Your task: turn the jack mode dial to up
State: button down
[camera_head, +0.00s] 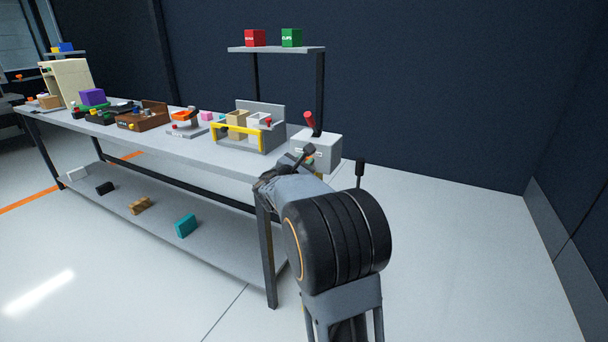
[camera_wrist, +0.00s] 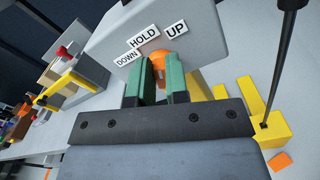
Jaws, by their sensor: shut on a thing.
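The grey jack control box (camera_head: 322,150) stands at the near right end of the workbench. Its face fills the upper middle of the wrist view, with the labels DOWN (camera_wrist: 127,57), HOLD (camera_wrist: 144,36) and UP (camera_wrist: 176,30) in an arc. The orange mode dial (camera_wrist: 178,58) sits just below these labels. My gripper (camera_wrist: 162,72), with green finger pads, is shut on the dial from both sides. The fingers hide much of the dial, so I cannot tell which label it points to.
A red-tipped lever (camera_head: 310,121) rises from the box. A black-knobbed lever (camera_head: 359,172) stands beside my arm. A yellow-railed fixture (camera_head: 236,138) holding boxes sits left on the bench. A small shelf (camera_head: 278,49) carries red and green boxes. Floor at right is clear.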

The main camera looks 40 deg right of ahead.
jog(key=m+b, duration=0.1)
jog(key=b, duration=0.1)
jog(key=m+b, duration=0.3)
jog(key=b, duration=0.1)
jog(key=shift+s+d+f, duration=0.1)
jog(key=shift+s+f, duration=0.1)
jog(key=shift+f, duration=0.05)
jog(key=shift+r+m, duration=0.1)
jog(key=shift+m, duration=0.3)
jog(key=c, duration=1.1)
grip_release()
jog(key=p+v, duration=0.1)
jog(key=v, duration=1.3)
jog(key=shift+d, duration=0.1)
jog(key=shift+p, duration=0.3)
